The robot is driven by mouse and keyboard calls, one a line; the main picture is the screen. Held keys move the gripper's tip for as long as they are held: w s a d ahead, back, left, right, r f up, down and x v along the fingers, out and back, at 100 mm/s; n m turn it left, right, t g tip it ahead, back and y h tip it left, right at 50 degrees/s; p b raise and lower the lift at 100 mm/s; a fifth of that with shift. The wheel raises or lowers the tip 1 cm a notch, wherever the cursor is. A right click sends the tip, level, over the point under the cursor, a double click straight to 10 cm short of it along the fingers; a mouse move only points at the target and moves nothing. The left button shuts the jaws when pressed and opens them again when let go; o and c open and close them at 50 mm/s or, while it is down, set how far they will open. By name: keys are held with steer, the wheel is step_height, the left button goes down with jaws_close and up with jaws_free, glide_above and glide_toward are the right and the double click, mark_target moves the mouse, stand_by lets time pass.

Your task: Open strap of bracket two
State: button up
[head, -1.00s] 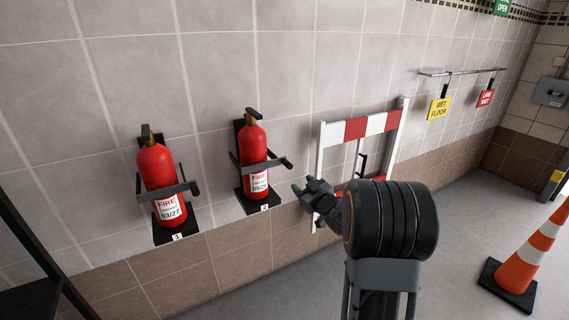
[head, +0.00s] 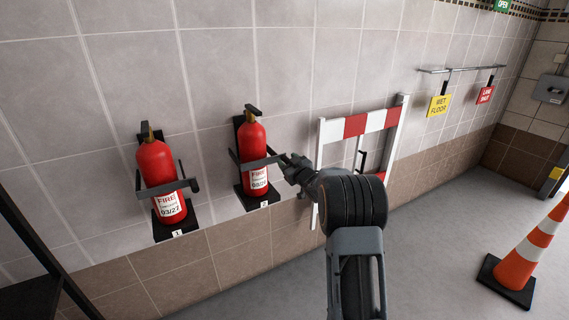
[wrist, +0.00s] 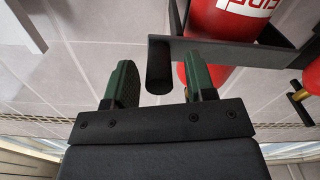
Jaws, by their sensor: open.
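Bracket two (head: 242,184) is the right-hand wall bracket, with a small plate on its foot that seems to read 2. It holds a red fire extinguisher (head: 252,150), upright. Its dark strap (head: 258,162) runs across the front of the extinguisher; it also shows in the wrist view (wrist: 215,51). The strap's end handle (wrist: 160,65) appears between my green fingertips in the wrist view, with a gap on each side. My gripper (head: 288,163) is open at the strap's right end; it covers the handle in the head view.
Bracket one (head: 168,217), with its own extinguisher (head: 160,170) and strap, hangs to the left. A red-and-white barrier (head: 355,125) leans on the wall behind my arm. A cone (head: 525,255) stands at the far right. Signs hang from a rail (head: 460,70).

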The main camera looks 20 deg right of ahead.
steer(key=shift+w, duration=0.25)
steer(key=shift+c, duration=0.2)
jaws_close()
